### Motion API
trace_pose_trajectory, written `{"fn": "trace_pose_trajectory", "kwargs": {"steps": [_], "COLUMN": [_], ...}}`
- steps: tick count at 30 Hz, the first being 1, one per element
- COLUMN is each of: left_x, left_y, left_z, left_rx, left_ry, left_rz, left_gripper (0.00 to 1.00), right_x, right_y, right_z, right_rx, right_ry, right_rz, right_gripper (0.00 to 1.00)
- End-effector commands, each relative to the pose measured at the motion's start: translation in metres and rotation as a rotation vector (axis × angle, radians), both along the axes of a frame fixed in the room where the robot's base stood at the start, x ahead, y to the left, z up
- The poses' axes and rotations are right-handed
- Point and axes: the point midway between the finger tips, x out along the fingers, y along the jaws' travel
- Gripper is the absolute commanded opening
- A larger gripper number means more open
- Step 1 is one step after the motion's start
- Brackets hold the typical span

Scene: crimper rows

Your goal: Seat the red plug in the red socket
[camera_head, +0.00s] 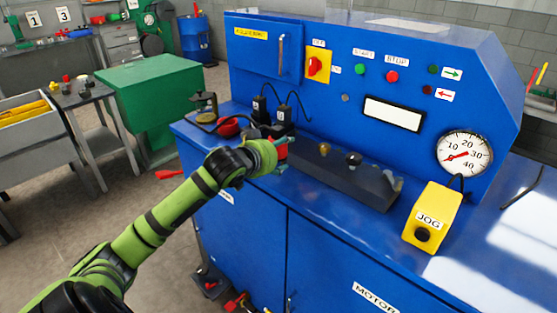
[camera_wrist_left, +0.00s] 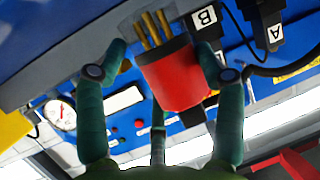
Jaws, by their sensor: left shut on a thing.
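The red plug (camera_wrist_left: 176,82) is between the fingers of my left gripper (camera_wrist_left: 162,62), which is shut on it. Its brass pins (camera_wrist_left: 153,28) point toward the top of the wrist view, close to a grey surface; I cannot tell whether they touch it. In the head view the left gripper (camera_head: 281,152) is over the blue bench, at the left end of a dark block; only a little of the red plug (camera_head: 279,150) shows beside it. I cannot make out the red socket for certain. My right gripper is not in view.
Two black plugs with cables, labelled A and B (camera_head: 283,115), stand just behind the gripper. A round red object (camera_head: 228,127) lies to its left. The dark block (camera_head: 345,183) carries small knobs. A yellow JOG box (camera_head: 432,215) stands at the right.

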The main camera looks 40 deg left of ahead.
Motion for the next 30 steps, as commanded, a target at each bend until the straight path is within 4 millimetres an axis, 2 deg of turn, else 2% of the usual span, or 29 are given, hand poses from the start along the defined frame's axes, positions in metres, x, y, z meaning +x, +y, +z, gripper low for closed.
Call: {"fn": "trace_pose_trajectory", "kwargs": {"steps": [3,6,17,18,30], "left_x": [-0.001,-0.001,0.0,-0.001,-0.001], "left_y": [-0.001,-0.001,-0.001,-0.001,-0.001], "left_z": [-0.018,-0.028,-0.032,-0.034,-0.03], "left_rx": [-0.003,-0.001,-0.001,-0.001,0.0], "left_ry": [0.005,0.002,0.001,0.004,0.003], "left_rz": [0.0,0.0,-0.001,0.0,0.0], "left_gripper": [0.25,0.25,0.25,0.79,0.79], "right_x": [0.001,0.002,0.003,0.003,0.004], "right_y": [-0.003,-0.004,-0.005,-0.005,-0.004], "right_z": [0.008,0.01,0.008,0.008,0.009], "right_rx": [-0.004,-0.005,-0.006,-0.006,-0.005], "right_ry": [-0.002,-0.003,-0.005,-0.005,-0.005], "right_rz": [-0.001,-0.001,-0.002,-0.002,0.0], "right_gripper": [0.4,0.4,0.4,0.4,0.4]}}
